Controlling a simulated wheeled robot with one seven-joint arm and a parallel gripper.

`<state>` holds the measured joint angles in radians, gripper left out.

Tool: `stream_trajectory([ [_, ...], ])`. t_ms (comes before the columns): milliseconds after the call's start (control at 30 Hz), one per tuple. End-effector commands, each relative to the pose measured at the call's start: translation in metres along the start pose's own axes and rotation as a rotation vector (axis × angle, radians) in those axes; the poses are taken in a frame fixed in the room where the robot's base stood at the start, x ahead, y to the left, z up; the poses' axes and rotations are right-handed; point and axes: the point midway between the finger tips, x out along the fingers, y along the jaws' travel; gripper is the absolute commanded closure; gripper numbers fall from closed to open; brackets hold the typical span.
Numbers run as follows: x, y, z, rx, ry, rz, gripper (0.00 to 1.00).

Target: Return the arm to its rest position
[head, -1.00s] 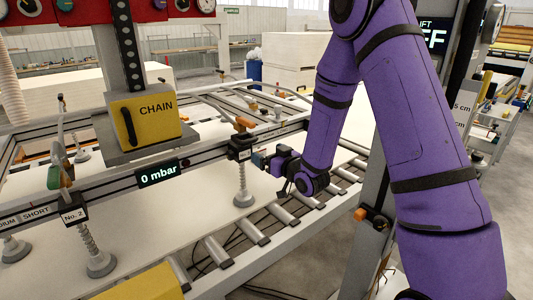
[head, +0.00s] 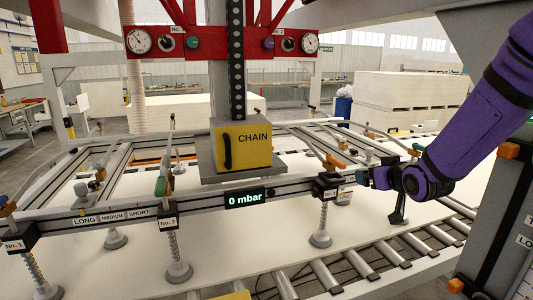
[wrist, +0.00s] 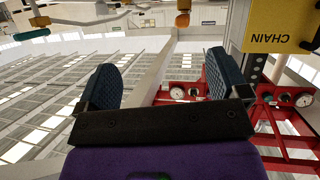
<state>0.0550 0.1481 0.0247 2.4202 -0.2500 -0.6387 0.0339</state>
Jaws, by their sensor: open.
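My purple arm (head: 470,125) comes in from the right in the head view. My gripper (head: 368,178) is at its end, beside the right part of the suction frame, near the No. 3 station (head: 327,187). The head view does not show clearly whether it touches the frame. In the wrist view my gripper (wrist: 160,85) has its two dark padded fingers wide apart, with nothing between them.
The suction frame (head: 110,225) hangs over a white panel (head: 225,265) on a roller conveyor (head: 325,275). A yellow CHAIN box (head: 243,146) sits on its middle. The display (head: 245,199) reads 0 mbar. A grey post (head: 505,220) stands at the right.

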Motion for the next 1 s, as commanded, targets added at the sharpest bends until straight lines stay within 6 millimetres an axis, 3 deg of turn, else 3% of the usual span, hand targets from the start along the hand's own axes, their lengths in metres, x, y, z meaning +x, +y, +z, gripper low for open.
stream_trajectory([
  [200,-0.059,0.005,-0.019,0.015,-0.144,0.057,0.07],
  [467,-0.14,0.003,-0.023,0.059,-0.326,0.099,0.07],
  [800,-0.256,-0.015,-0.006,0.137,-0.56,0.1,0.07],
  [1000,-0.315,-0.029,0.011,0.176,-0.677,0.076,0.07],
])
